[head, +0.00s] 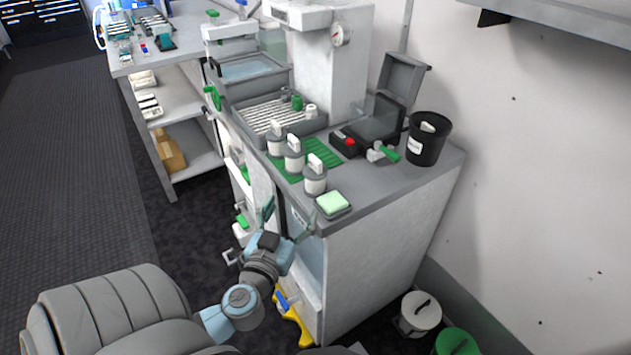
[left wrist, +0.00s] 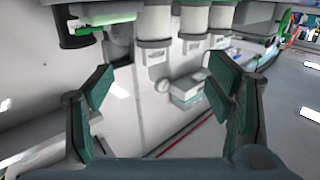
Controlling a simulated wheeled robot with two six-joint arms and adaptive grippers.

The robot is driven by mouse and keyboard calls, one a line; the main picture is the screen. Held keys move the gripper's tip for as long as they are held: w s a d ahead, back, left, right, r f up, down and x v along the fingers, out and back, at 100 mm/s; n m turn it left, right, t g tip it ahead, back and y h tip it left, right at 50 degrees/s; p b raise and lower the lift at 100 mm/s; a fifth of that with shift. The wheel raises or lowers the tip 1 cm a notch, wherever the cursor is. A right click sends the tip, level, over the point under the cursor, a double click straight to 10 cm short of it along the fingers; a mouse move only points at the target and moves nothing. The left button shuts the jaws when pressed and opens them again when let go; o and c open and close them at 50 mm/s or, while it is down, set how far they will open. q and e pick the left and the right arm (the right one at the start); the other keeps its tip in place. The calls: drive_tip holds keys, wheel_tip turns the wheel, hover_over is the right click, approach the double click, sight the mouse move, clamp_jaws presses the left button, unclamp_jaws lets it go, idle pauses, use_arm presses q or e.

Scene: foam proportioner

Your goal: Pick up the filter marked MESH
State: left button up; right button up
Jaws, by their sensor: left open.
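Three white cylindrical filters with grey bands and upright handles stand in a row on the green mat at the counter's left edge: a far one (head: 276,146), a middle one (head: 294,160) and a near one (head: 315,182). I cannot read which is marked MESH. In the left wrist view, white filter bodies (left wrist: 154,28) show at the top, beyond the fingertips and cut off by the frame. My left gripper (head: 288,217) is open and empty, below and in front of the near filter; its spread fingers also show in the left wrist view (left wrist: 160,80). My right gripper is out of view.
A green-topped pad (head: 333,203) lies beside the near filter at the counter corner. Behind are a ribbed drain tray (head: 258,112), a black device with a red knob (head: 350,142) and a black bucket (head: 427,150). The cabinet's front (head: 262,185) is close to my left gripper.

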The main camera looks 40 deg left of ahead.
sight(311, 178)
use_arm(q)
drive_tip(key=x, duration=0.4)
drive_tip(key=p+x, duration=0.1)
drive_tip(key=x, duration=0.4)
drive_tip(key=d+r+p+x, duration=0.1)
drive_tip(key=x, duration=0.4)
drive_tip(key=shift+w, duration=0.25)
drive_tip(key=shift+w+f, duration=0.1)
drive_tip(key=shift+f, duration=0.05)
drive_tip(key=c, duration=1.3)
